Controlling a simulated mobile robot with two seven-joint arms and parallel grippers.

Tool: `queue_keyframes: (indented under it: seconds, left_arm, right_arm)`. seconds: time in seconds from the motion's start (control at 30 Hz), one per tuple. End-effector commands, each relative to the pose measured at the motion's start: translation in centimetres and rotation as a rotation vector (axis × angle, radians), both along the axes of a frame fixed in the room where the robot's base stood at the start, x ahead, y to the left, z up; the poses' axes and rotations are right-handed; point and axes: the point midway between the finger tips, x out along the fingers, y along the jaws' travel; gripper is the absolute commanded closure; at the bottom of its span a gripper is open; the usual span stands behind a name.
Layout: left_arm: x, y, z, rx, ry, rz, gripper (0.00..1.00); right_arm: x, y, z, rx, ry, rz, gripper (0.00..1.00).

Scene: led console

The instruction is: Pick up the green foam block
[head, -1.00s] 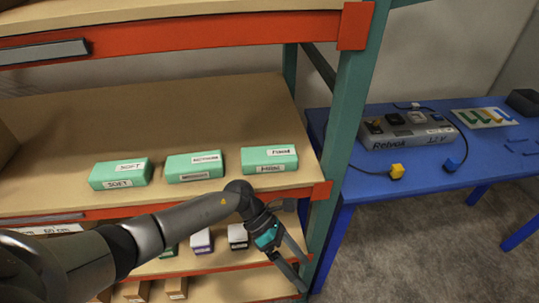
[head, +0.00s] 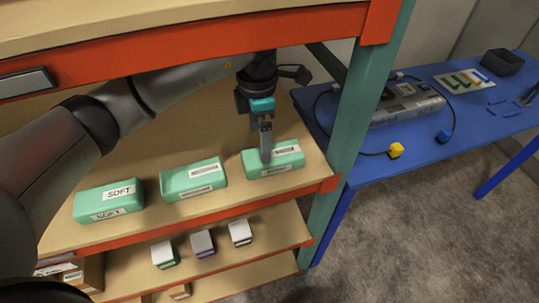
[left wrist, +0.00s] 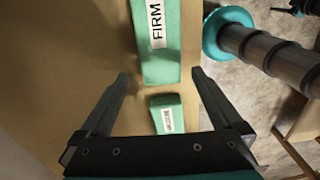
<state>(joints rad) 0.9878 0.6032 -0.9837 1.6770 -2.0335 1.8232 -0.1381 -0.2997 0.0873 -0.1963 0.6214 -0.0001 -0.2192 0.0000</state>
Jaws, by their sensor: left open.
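Three green foam blocks lie in a row on the shelf in the head view. The left block (head: 108,202) reads SOFT. The middle block (head: 192,180) has a label too small to read. The right block (head: 290,160) is the FIRM one; in the left wrist view the FIRM block (left wrist: 160,65) has its near end between the fingertips. My left gripper (head: 266,156) points down over the right block, partly hiding it. In the left wrist view the left gripper (left wrist: 160,76) is open, a finger on each side; contact is unclear. Another green block (left wrist: 168,113) shows nearer the palm.
An orange-edged upper shelf (head: 190,45) runs above my left arm. A lower shelf (head: 275,240) holds several small boxes. A green post (head: 365,110) stands right of the blocks. A blue table (head: 400,160) beyond it carries a grey console (head: 405,105).

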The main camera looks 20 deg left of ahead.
Motion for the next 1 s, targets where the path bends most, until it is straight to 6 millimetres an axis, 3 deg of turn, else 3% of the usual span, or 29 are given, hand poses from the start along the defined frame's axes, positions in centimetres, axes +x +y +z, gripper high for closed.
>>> queue_keyframes:
  seconds: [0.5,0.77,1.0]
  left_arm:
    - [-0.1,-0.1,-6.5,-0.003,0.004,-0.001,0.00]
    - [0.0,0.0,-7.0,-0.002,0.001,-0.001,0.00]
    - [0.0,-0.1,-6.9,-0.002,0.002,-0.002,0.24]
  right_arm:
    - [-0.4,1.0,0.4,0.012,0.007,0.000,0.50]
    - [-0.3,1.2,0.4,0.015,0.006,0.001,0.50]
    - [-0.2,1.0,0.4,0.013,0.004,0.002,0.50]
